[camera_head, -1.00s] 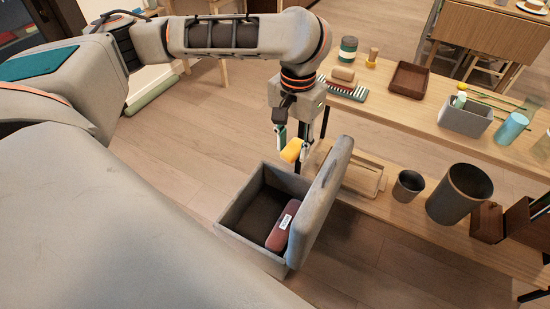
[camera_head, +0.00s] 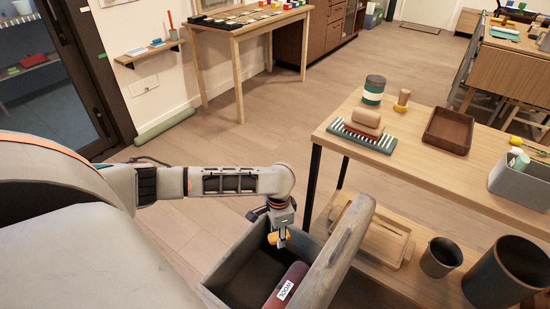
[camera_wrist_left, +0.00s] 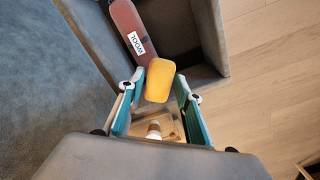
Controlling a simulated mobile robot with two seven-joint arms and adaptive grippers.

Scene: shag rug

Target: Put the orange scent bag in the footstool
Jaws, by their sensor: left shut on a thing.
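The orange scent bag (camera_head: 275,238) is a small yellow-orange pillow shape held between the fingertips of my left gripper (camera_head: 281,230). In the left wrist view the bag (camera_wrist_left: 159,80) sits at the tips of the two teal-padded fingers (camera_wrist_left: 157,98). The footstool (camera_head: 228,254) is a grey box with its lid (camera_head: 345,245) tilted open on the right. In the head view the bag overlaps the far part of its opening; its exact height is hard to tell. A dark red case marked WOOL (camera_head: 288,286) lies inside. My right gripper is out of view.
A wooden shelf table (camera_head: 400,150) stands right of the footstool, holding a striped cloth (camera_head: 365,137), a brown tray (camera_head: 448,131) and a grey bin (camera_head: 520,180). A dark cup (camera_head: 441,258) and a larger bucket (camera_head: 505,275) stand on its lower shelf. Floor behind the footstool is clear.

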